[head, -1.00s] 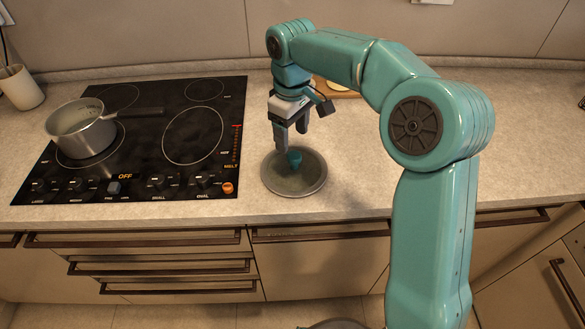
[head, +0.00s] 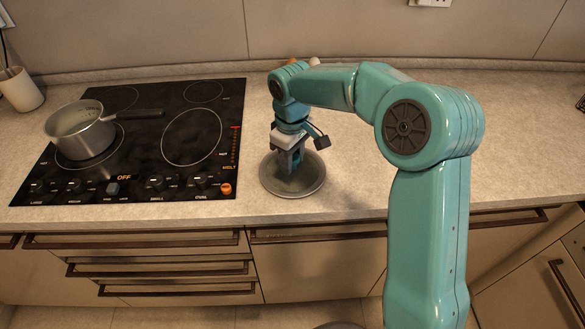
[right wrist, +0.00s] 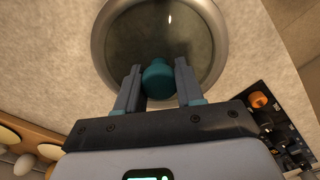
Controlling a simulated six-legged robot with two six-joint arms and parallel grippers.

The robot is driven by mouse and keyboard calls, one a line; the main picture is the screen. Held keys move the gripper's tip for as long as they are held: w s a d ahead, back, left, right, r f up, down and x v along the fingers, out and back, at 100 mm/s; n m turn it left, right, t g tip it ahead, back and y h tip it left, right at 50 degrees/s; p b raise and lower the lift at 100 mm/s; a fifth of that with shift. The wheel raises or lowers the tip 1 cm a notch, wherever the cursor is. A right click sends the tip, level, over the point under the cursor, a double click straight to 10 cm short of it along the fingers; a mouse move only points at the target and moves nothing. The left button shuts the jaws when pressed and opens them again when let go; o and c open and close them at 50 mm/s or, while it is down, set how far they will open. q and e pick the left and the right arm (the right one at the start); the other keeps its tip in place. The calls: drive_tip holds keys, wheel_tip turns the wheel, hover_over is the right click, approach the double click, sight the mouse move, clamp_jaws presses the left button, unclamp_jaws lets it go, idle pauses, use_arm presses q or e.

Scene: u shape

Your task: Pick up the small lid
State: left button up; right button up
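The small lid (head: 312,184) lies flat on the counter to the right of the cooktop. It is round, with a grey rim and a dark centre. In the right wrist view the lid (right wrist: 216,40) has a round teal knob (right wrist: 159,76). My right gripper (head: 291,174) is down over the lid in the head view. In the right wrist view its two fingers (right wrist: 157,84) stand open, one on each side of the knob, with small gaps visible. In the head view the fingers hide the knob. My left gripper is not in view.
A black cooktop (head: 150,185) lies left of the lid, with a metal pot (head: 82,138) on its left side. A white cup (head: 20,90) stands at the far left. Bare counter (head: 345,150) lies right of the lid. A wooden board with round items (right wrist: 30,150) shows in the wrist view.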

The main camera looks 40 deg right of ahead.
clamp_jaws()
drive_tip(key=shift+r, duration=0.1)
wheel_tip(320, 180, up, 20)
drive_tip(key=p, duration=0.3)
idle(1.1)
